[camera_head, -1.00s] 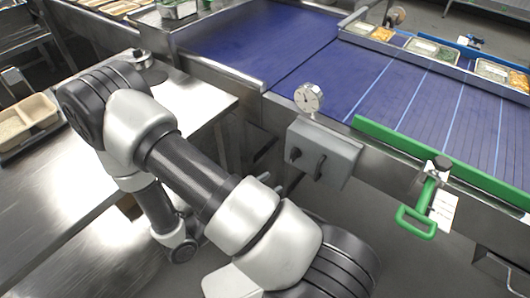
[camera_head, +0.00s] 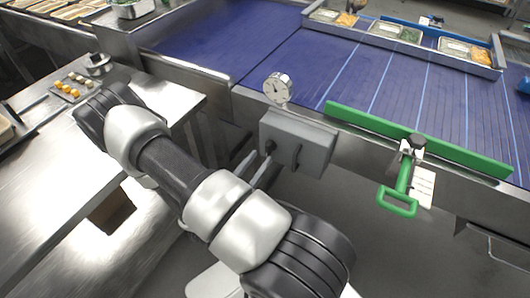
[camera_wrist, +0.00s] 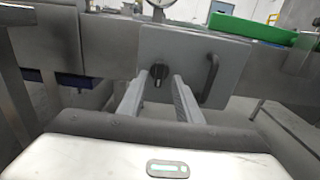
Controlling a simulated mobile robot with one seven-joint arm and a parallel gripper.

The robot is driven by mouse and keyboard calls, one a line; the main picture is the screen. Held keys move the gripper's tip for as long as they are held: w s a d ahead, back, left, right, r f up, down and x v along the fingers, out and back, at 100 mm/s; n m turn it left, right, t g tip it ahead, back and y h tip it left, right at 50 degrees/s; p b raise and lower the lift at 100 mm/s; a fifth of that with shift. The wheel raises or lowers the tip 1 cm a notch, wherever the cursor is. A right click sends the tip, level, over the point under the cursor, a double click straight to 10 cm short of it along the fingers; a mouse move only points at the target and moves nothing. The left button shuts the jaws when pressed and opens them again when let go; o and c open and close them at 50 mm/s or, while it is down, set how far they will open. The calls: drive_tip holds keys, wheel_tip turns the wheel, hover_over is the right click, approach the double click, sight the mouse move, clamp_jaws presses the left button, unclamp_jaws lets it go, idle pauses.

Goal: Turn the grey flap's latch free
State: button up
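The grey flap (camera_head: 312,143) is a box-like panel on the side of the conveyor frame; it also shows in the wrist view (camera_wrist: 183,52). Its latch, a small black knob (camera_wrist: 158,74), sits at the flap's left part with a pale mark on it. It also shows in the head view (camera_head: 270,147). A dark bar handle (camera_wrist: 210,78) stands to its right. My gripper (camera_wrist: 157,82) is open and empty, its two fingers pointing at the flap, one on each side of the latch. Whether the fingertips touch the flap or latch I cannot tell.
A round dial gauge (camera_head: 277,87) stands above the flap. A green rail (camera_head: 430,143) with a green-handled clamp (camera_head: 400,195) lies to the right. The blue conveyor belt (camera_head: 380,85) runs behind. A steel table (camera_head: 60,180) is at the left.

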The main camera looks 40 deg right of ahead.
sight(267, 150)
drive_tip(key=shift+x, duration=2.25)
drive_tip(key=shift+c, duration=0.2)
clamp_jaws()
